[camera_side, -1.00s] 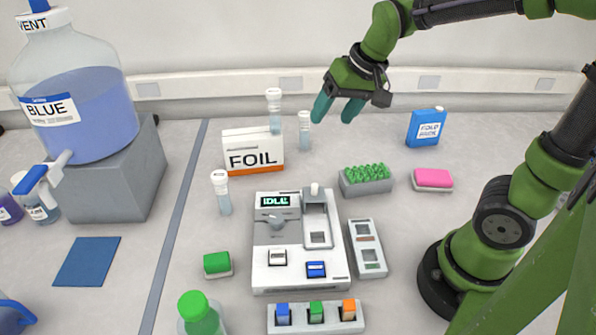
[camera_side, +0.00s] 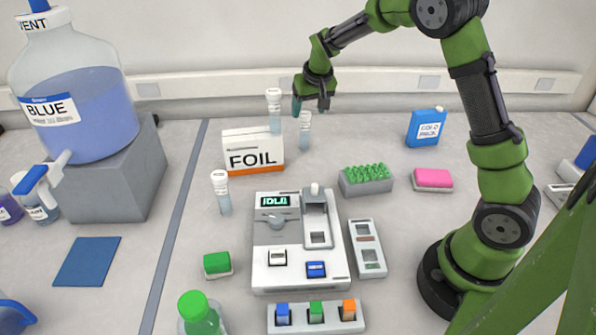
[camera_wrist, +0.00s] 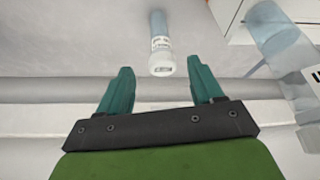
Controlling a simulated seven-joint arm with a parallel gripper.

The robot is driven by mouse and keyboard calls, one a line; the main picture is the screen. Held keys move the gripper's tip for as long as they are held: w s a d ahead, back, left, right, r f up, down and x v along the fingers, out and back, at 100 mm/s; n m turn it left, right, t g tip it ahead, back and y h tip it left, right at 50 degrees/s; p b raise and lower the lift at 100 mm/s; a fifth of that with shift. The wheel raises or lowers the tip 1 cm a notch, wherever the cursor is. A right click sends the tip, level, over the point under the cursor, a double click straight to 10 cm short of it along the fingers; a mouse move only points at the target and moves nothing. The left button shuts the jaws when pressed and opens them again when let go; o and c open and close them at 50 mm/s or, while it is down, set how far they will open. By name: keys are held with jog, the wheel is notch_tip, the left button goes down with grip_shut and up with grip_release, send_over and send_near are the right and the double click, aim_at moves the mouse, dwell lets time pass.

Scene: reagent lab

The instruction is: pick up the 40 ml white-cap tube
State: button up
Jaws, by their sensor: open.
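Several white-cap tubes are in the side view. One stands on the counter (camera_side: 305,131) right of the foil box, one rises above the box (camera_side: 274,112), and one stands front left (camera_side: 222,192). I cannot read which is 40 ml. My gripper (camera_side: 309,106) is open and empty, beside and just behind the counter tube's cap. In the wrist view, the fingers of my gripper (camera_wrist: 160,88) are apart, with a white-cap tube (camera_wrist: 160,42) beyond the tips, roughly centred between them. The cap is not between the fingers. Another clear tube (camera_wrist: 275,35) is at the right.
The FOIL box (camera_side: 252,150) stands left of the counter tube. The grey device (camera_side: 278,245) is in front. The wall is close behind my gripper.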

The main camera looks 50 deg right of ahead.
aim_at(304, 123)
jog(key=x, duration=0.7)
jog(key=shift+w+f, duration=0.2)
jog(key=shift+w, duration=0.05)
jog(key=shift+c, duration=0.2)
jog(key=c, duration=1)
